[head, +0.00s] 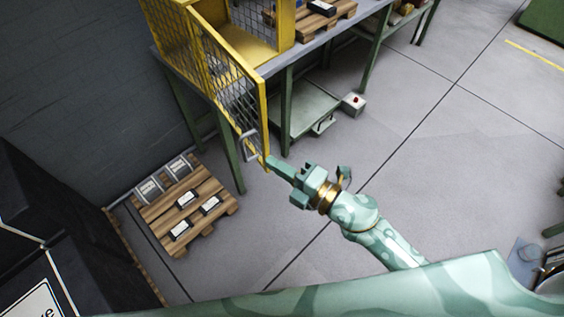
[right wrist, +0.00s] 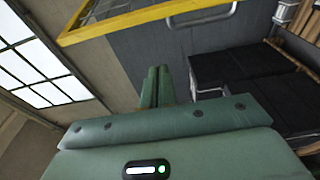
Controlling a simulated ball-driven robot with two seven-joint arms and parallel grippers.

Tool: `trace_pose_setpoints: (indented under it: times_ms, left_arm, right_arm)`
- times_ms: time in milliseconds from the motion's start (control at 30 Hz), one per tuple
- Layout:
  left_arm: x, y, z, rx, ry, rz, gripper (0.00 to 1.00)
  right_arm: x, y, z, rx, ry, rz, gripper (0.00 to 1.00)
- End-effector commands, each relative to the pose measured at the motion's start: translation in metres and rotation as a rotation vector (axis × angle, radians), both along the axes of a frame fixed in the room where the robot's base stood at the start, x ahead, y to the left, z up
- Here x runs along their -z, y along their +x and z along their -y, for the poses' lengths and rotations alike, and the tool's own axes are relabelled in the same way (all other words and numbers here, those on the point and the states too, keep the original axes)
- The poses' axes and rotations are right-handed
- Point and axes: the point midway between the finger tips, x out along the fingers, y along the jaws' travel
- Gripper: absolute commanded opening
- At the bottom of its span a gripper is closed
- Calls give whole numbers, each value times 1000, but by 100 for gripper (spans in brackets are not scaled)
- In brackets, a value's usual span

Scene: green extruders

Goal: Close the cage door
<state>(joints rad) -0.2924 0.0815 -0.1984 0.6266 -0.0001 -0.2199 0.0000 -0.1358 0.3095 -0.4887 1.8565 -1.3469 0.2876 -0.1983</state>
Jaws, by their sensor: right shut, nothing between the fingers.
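The cage door (head: 226,80) is a yellow-framed mesh panel in the head view, swung out from the cage (head: 275,22) on the bench and standing open. Its grey handle (head: 249,146) sits near the free end. My right gripper (head: 271,161) is shut and empty, its fingertips close to the door's lower free corner; I cannot tell if they touch. In the right wrist view the shut fingers (right wrist: 156,84) point toward the yellow door frame (right wrist: 140,20), with the handle (right wrist: 203,17) up to the right. My left gripper is not in view.
A green-legged bench (head: 335,38) carries the cage and a wooden pallet (head: 335,20). A pallet with several dark boxes (head: 185,205) lies on the floor at left. A small box with a red button (head: 353,103) stands by the bench.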

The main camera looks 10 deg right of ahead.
Motion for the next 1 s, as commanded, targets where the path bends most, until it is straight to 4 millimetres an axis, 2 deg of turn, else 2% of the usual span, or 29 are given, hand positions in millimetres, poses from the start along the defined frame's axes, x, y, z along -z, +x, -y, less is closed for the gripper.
trace_pose_setpoints:
  times_ms: [133, 367, 433, 600, 1000]
  left_arm:
    - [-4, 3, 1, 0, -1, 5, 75]
    - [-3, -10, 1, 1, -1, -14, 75]
    - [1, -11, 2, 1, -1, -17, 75]
    - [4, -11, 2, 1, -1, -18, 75]
    - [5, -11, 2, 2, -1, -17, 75]
  right_arm:
    - [-2, 23, -23, 1, 3, 1, 0]
    - [-1, 57, -57, 2, 3, -1, 0]
    - [2, 61, -41, 5, -1, -3, 0]
    - [2, 69, -24, 4, 1, -4, 0]
    - [1, 72, -17, 3, 1, -4, 0]
